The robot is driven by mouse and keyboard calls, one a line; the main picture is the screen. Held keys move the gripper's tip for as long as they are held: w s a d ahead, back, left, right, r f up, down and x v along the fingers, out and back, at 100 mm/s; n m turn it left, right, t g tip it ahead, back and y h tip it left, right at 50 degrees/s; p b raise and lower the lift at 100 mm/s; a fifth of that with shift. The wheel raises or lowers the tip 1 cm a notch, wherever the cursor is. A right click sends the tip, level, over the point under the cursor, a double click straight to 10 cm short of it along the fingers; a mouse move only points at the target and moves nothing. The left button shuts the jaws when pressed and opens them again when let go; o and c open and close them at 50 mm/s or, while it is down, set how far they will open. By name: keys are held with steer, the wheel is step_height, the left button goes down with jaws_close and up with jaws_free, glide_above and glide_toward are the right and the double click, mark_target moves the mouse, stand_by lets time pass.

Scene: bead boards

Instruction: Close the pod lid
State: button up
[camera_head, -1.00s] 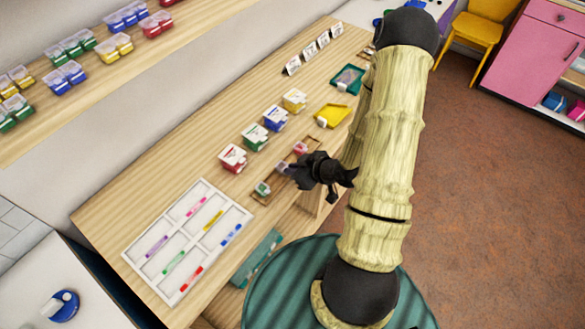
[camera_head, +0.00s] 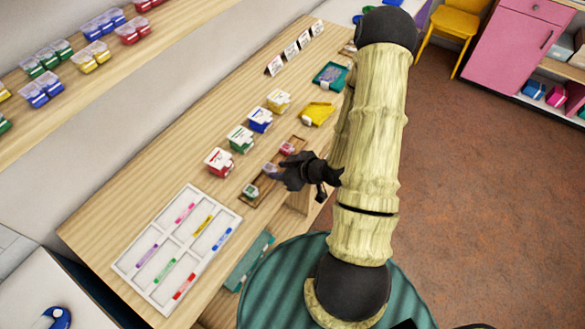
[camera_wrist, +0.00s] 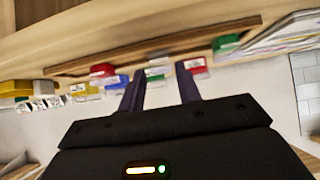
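A narrow brown wooden tray (camera_head: 263,192) lies on the table's front part. It holds a small green pod (camera_head: 251,191) at its near end and a small red pod (camera_head: 287,148) at its far end. A pale, clear-looking pod (camera_head: 270,168) sits between them, beside my fingertips. Whether each pod's lid is up or down is too small to tell. My black gripper (camera_head: 281,172) reaches over the tray from the right. In the wrist view its two dark fingers (camera_wrist: 160,70) stand apart, with the tray's edge (camera_wrist: 160,42), the green pod (camera_wrist: 227,43) and the red pod (camera_wrist: 102,70) beyond.
Behind the tray stand red (camera_head: 219,162), green (camera_head: 241,139), blue (camera_head: 260,120) and yellow (camera_head: 278,101) boxes. A white compartment tray (camera_head: 126,266) with coloured sticks lies nearer. A yellow tray (camera_head: 317,113) and a teal tray (camera_head: 330,75) lie farther along.

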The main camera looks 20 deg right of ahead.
steer(key=p+v, duration=1.6)
steer(key=v, duration=0.1)
steer(key=shift+d+p, duration=0.2)
steer(key=shift+p, duration=0.2)
steer(key=shift+r, duration=0.1)
